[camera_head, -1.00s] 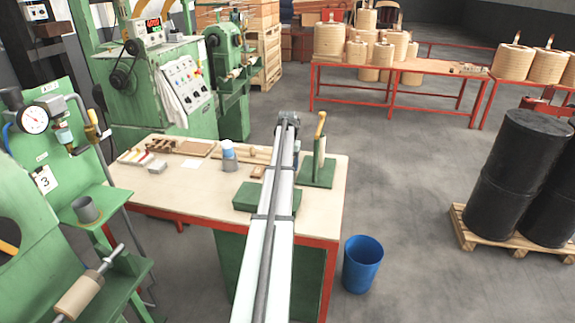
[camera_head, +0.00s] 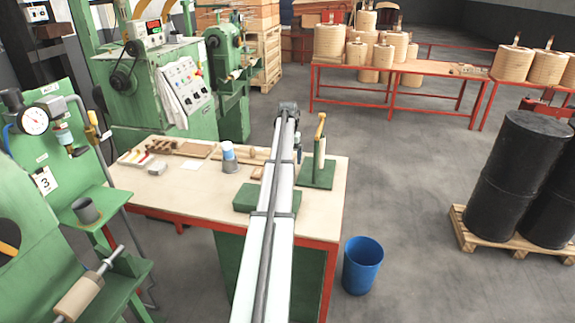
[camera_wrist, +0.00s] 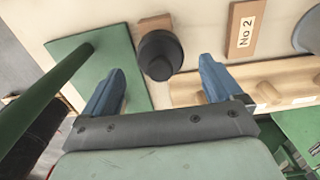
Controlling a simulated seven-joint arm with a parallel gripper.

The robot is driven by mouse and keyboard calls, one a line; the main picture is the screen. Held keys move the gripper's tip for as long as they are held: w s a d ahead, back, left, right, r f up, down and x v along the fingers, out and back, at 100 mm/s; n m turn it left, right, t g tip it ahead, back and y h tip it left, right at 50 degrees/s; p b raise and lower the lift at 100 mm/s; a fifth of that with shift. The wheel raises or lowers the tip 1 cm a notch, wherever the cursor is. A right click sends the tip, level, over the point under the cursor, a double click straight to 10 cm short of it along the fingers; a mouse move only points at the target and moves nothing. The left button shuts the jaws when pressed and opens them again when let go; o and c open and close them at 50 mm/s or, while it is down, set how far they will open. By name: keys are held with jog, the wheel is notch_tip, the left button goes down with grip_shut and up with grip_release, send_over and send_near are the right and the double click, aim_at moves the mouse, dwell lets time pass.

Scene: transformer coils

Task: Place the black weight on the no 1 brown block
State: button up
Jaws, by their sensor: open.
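The black weight (camera_wrist: 160,53) is in the wrist view, with a round body and a narrower knob. It overlaps a brown block (camera_wrist: 154,22) whose label, if any, is hidden; I cannot tell whether it rests on that block or beside it. Another brown block marked No 2 (camera_wrist: 243,30) lies to its right. No block marked No 1 is readable. My gripper (camera_wrist: 162,66) is open, its two blue fingers apart on either side of the weight, not visibly touching it.
A green plate with a post (camera_wrist: 105,65) is close by my left finger. A wooden rail (camera_wrist: 262,80) lies by the right finger, and a grey cylinder (camera_wrist: 309,36) stands at the right edge. The worktable (camera_head: 200,195) also holds a white-and-blue cup (camera_head: 228,153).

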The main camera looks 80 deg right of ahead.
notch_tip(320, 180, up, 8)
jog(key=shift+f, duration=0.1)
dwell(0.7)
